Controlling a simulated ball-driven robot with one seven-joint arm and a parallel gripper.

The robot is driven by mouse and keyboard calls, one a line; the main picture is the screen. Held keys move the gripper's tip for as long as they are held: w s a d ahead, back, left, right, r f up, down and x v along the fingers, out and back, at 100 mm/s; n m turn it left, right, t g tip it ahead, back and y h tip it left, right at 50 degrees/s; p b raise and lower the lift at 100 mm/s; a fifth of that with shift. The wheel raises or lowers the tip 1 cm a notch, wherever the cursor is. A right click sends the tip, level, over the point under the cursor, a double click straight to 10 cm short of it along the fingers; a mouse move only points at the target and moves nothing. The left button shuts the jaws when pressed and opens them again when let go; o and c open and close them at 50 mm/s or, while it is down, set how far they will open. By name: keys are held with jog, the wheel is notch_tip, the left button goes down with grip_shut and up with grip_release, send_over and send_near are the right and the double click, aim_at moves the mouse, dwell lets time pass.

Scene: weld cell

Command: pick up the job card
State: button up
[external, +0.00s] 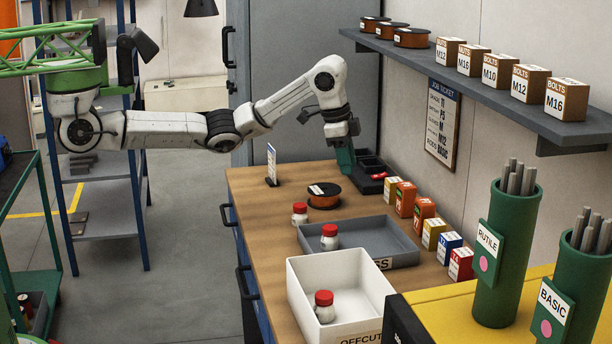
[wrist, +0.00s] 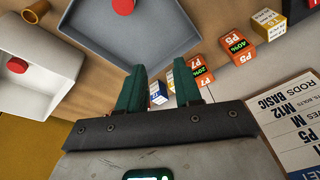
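A white printed card (external: 271,160) stands upright in a small dark base near the left edge of the wooden bench in the external view; I take it as the job card. It does not show in the wrist view. My gripper (external: 346,170) is above the far right part of the bench, beside a dark compartment tray, and apart from the card to its right. In the wrist view its two green fingers (wrist: 160,92) are spread with nothing held between them; small boxes show beyond the gap.
A wall board headed job ticket (external: 443,122) hangs right of the bench. A black-and-orange spool (external: 324,196), red-capped jars (external: 299,213), a grey tray (external: 400,257), a white bin (external: 303,299) and a row of small boxes (external: 405,198) occupy the bench. Bare wood surrounds the card.

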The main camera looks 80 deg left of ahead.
jog(key=w+a+r+n+t, duration=0.2)
jog(key=w+a+r+n, duration=0.1)
jog(key=a+r, duration=0.4)
jog(key=w+a+r+n+t, duration=0.3)
jog(key=a+r+n, duration=0.1)
jog(key=r, duration=0.4)
jog(key=a+r+n+y, duration=0.2)
jog(key=a+r+n, duration=0.2)
jog(key=a, duration=0.5)
jog(key=n+g+h+p, duration=0.2)
jog(key=n+g, duration=0.6)
jog(key=n, duration=0.6)
send_over(272, 180)
notch_tip(272, 180, down, 27)
jog(key=shift+w+f, duration=0.15)
jog(key=shift+f, duration=0.05)
jog(key=shift+a+f, duration=0.15)
jog(key=shift+f, duration=2.75)
jog(key=shift+c, duration=0.2)
grip_shut()
